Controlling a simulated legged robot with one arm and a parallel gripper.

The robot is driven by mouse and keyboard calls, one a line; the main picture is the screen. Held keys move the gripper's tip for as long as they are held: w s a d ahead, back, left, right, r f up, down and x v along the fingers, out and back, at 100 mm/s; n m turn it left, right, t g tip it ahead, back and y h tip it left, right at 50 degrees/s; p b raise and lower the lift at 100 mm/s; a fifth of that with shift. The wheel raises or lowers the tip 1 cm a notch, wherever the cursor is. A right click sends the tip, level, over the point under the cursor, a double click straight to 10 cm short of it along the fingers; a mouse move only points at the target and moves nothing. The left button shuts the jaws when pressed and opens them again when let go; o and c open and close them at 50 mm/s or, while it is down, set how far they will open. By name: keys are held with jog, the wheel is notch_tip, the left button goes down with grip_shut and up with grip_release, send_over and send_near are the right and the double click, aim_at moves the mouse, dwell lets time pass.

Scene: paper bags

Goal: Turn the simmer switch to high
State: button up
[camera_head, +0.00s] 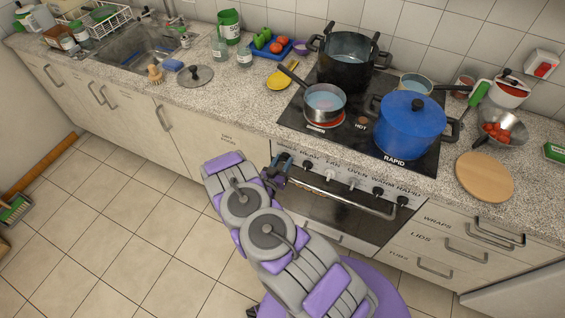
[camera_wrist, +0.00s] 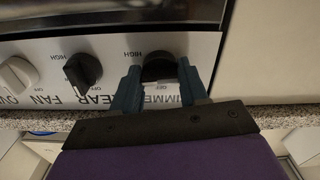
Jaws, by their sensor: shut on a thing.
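The simmer switch (camera_wrist: 158,67) is a round black knob at the end of the white control panel, with the partly covered word SIMMER beside it. The wrist view shows the panel upside down, with HIGH and OFF marked around the knob. My gripper (camera_wrist: 158,78) has one blue-grey finger on each side of this knob and is shut on it. In the head view my gripper (camera_head: 274,173) reaches the left end of the oven's front panel and largely hides the switch. The knob's exact pointer direction is hard to tell.
A black REAR knob (camera_wrist: 83,71) and a white FAN knob (camera_wrist: 19,73) sit beside the switch. The oven handle (camera_head: 335,196) runs below the panel. A small pan (camera_head: 323,102), a blue RAPID pot (camera_head: 408,125) and a black pot (camera_head: 347,62) stand on the hob.

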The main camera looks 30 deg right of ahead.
jog(key=m+b, duration=0.1)
jog(key=m, duration=0.1)
jog(key=m+b, duration=0.1)
jog(key=m, duration=0.1)
jog(key=shift+a+f+m, duration=0.1)
jog(key=shift+f+m, duration=0.1)
jog(key=shift+m, duration=0.1)
jog(key=shift+m+b, duration=0.7)
jog(key=shift+m, duration=0.3)
jog(key=shift+m+b, duration=0.4)
jog(key=shift+m, duration=0.2)
jog(key=shift+w+r, duration=0.1)
jog(key=shift+r, duration=0.1)
jog(key=o, duration=1.1)
jog(key=shift+c, duration=0.2)
jog(key=v, duration=1.7)
jog(key=shift+a+f, duration=0.15)
jog(key=shift+a, duration=0.05)
